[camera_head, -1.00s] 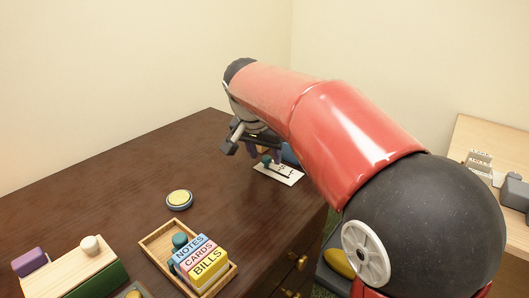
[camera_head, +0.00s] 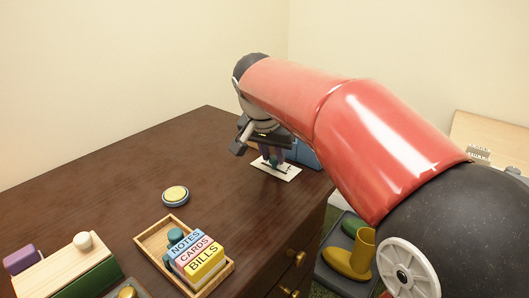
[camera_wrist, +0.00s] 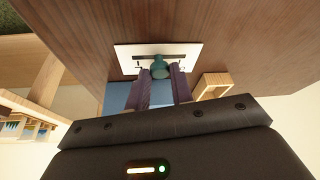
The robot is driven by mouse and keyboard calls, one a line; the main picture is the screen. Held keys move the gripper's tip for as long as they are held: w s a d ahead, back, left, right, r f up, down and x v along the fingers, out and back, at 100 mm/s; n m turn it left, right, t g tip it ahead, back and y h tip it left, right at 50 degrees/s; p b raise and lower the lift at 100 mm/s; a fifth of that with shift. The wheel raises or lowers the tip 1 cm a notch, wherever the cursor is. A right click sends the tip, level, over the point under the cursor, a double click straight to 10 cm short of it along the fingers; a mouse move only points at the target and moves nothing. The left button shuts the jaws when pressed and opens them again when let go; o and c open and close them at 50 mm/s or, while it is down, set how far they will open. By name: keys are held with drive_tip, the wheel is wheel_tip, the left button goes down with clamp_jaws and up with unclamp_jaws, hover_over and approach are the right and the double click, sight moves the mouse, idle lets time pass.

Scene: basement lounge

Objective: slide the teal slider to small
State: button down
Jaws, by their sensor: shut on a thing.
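The teal slider knob (camera_wrist: 159,67) stands on a white plate (camera_wrist: 125,57) with a dark straight slot, on the dark wooden top. In the wrist view the knob is near the middle of the slot, with slot showing on both sides. Small dark marks sit by the slot; I cannot read them. My gripper (camera_wrist: 161,73) is shut on the knob, one purple finger on each side. In the head view the plate (camera_head: 288,174) is near the far right edge of the top, and my gripper (camera_head: 270,157) partly hides the knob.
A blue thing (camera_head: 303,154) and a small wooden frame (camera_wrist: 214,85) stand close to the plate. A round yellow-topped disc (camera_head: 176,195) and a wooden tray (camera_head: 152,239) with labelled blocks (camera_head: 196,250) are nearer. The top's middle is clear.

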drive_tip(key=c, duration=1.2)
unclamp_jaws()
drive_tip(key=shift+a, duration=0.1)
drive_tip(key=shift+r, duration=0.1)
drive_tip(key=v, duration=0.7)
drive_tip(key=shift+r+p, duration=0.25)
drive_tip(key=shift+p, duration=0.15)
drive_tip(key=shift+s, duration=0.1)
drive_tip(key=s+d+f+n+y, duration=0.25)
drive_tip(key=s+d+f, duration=0.35)
drive_tip(key=s+d, duration=0.5)
drive_tip(key=s+d+f+n+t, duration=0.1)
drive_tip(key=s+d+f, duration=0.3)
drive_tip(key=s+f, duration=0.5)
drive_tip(key=shift+s+f+n+h, duration=0.25)
drive_tip(key=shift+s+n+h, duration=0.1)
drive_tip(key=shift+s+n, duration=0.3)
